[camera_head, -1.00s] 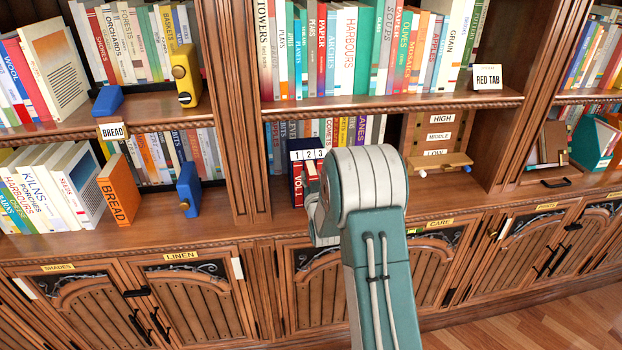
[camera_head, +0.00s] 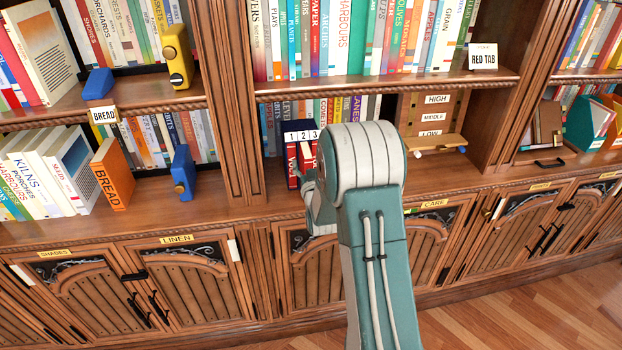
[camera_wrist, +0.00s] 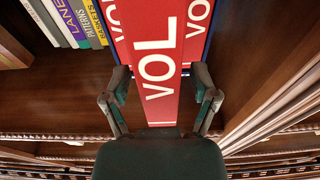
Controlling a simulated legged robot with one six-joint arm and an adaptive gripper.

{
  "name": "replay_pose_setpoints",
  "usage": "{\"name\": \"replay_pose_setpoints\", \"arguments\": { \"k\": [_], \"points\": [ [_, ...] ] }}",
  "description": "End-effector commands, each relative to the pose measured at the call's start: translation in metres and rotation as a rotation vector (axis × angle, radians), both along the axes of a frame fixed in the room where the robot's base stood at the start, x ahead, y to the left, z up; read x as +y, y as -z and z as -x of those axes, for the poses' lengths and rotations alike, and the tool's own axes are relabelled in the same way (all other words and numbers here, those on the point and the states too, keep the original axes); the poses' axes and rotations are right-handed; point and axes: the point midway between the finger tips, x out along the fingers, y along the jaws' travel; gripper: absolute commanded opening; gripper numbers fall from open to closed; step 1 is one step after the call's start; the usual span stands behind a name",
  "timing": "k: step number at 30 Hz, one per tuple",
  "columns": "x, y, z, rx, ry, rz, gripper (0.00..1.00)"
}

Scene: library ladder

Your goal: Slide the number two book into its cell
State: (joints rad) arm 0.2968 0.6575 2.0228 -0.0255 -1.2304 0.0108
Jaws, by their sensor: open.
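A dark blue holder (camera_head: 301,126) labelled 1, 2, 3 stands on the lower middle shelf, with red volumes in it. The number two book (camera_wrist: 158,60) is the middle red volume, lettered VOL in white. In the wrist view it looks nearer than the red volumes on either side, so it stands out of the holder. My gripper (camera_wrist: 161,78) is open, with one finger on each side of this book's spine. I cannot tell if the fingers touch it.
A wooden stand (camera_head: 436,142) marked HIGH, MIDDLE, LOW is right of the holder. A blue bookend (camera_head: 184,172) and an orange BREAD book (camera_head: 112,174) stand to the left. The shelf board above carries a row of books. Bare shelf lies left of the holder.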

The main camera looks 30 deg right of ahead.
Motion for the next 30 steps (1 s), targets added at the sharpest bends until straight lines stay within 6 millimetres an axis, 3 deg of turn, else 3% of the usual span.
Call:
{"name": "replay_pose_setpoints", "arguments": {
  "k": [6, 12, 17, 26, 27, 30],
  "points": [
    [0.012, 0.006, 0.044, 0.001, 0.0, 0.0, 0.77],
    [0.021, 0.01, 0.075, 0.0, 0.0, 0.001, 0.77],
    [0.024, 0.012, 0.086, 0.0, 0.0, 0.001, 0.77],
    [0.025, 0.012, 0.086, -0.001, 0.0, 0.001, 0.77],
    [0.025, 0.012, 0.086, -0.001, 0.0, 0.001, 0.72],
    [0.025, 0.009, 0.087, 0.004, 0.001, 0.005, 0.28]
  ]
}}
